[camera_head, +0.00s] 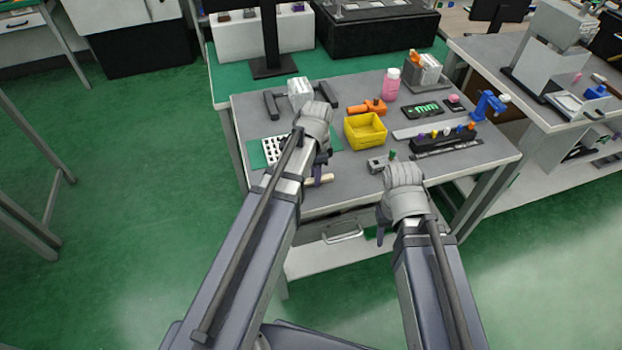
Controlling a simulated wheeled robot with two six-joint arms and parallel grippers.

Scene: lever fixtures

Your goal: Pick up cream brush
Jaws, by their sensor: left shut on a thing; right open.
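The cream brush (325,178) shows as a short pale piece at the table's front edge, beside the fingers of my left gripper (318,172). My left gripper is shut on it, and the hand and fingers hide most of the brush. I cannot tell whether the brush is clear of the tabletop. My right gripper (382,222) is open and empty, just off the table's front edge and to the right of the left one. Its fingertips are partly hidden by the hand.
On the grey table (345,190) stand a yellow bin (365,131), an orange tool (366,107), a pink bottle (391,84), a black rack with coloured knobs (443,138) and a small grey lever fixture (381,161). A white dotted plate (277,147) lies left. A drawer handle (342,232) sits below.

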